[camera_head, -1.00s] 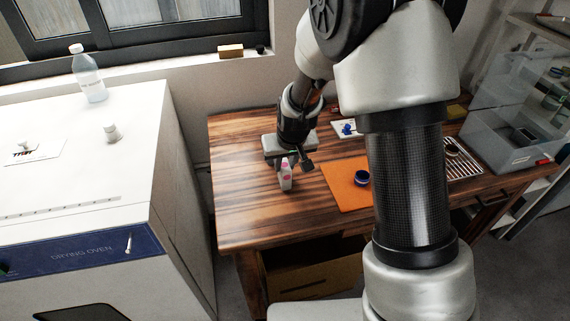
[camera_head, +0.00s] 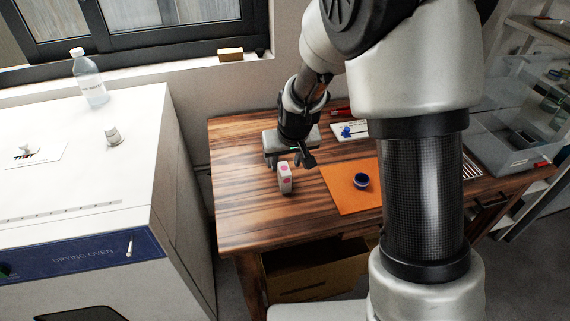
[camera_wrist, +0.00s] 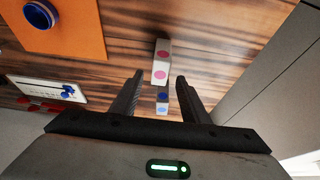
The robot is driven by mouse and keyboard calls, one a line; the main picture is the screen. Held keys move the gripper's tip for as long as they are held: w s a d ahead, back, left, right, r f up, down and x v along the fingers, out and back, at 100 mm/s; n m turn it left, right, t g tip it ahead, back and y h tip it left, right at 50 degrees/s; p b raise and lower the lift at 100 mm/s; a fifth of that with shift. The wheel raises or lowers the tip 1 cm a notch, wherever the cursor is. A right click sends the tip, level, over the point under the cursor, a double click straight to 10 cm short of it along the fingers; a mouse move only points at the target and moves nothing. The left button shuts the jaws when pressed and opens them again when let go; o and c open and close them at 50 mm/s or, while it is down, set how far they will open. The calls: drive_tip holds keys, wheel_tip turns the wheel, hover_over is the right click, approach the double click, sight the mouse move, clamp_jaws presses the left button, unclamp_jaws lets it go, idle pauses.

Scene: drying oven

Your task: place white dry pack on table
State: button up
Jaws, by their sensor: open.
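A small white pack with pink dots (camera_head: 285,179) stands on the wooden table (camera_head: 245,205), left of the orange mat. It also shows in the wrist view (camera_wrist: 161,62), just beyond my fingertips. My gripper (camera_head: 286,161) is open, behind and slightly above the pack, and apart from it. In the wrist view the two fingers (camera_wrist: 160,77) are spread with a gap between them. A white face with blue dots (camera_wrist: 162,100) shows between the fingers; I cannot tell whether it is a separate pack.
An orange mat (camera_head: 343,198) with a blue round container (camera_head: 361,180) lies to the right. A white tray with blue items (camera_head: 347,130) is behind it. The drying oven (camera_head: 80,250) stands left. The table's front left is clear.

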drive_tip(key=s+d+r+m+p, duration=0.1)
drive_tip(key=s+d+r, duration=0.2)
drive_tip(key=s+r, duration=0.55)
drive_tip(key=s+d+r, duration=0.4)
drive_tip(key=s+r, duration=0.1)
drive_tip(key=r, duration=0.6)
drive_tip(key=s+d+r, duration=0.2)
drive_tip(key=s, duration=0.4)
drive_tip(key=s+d+r+m+t+h, duration=0.1)
drive_tip(key=s+d+r, duration=0.1)
drive_tip(key=s, duration=0.4)
drive_tip(key=shift+s, duration=0.3)
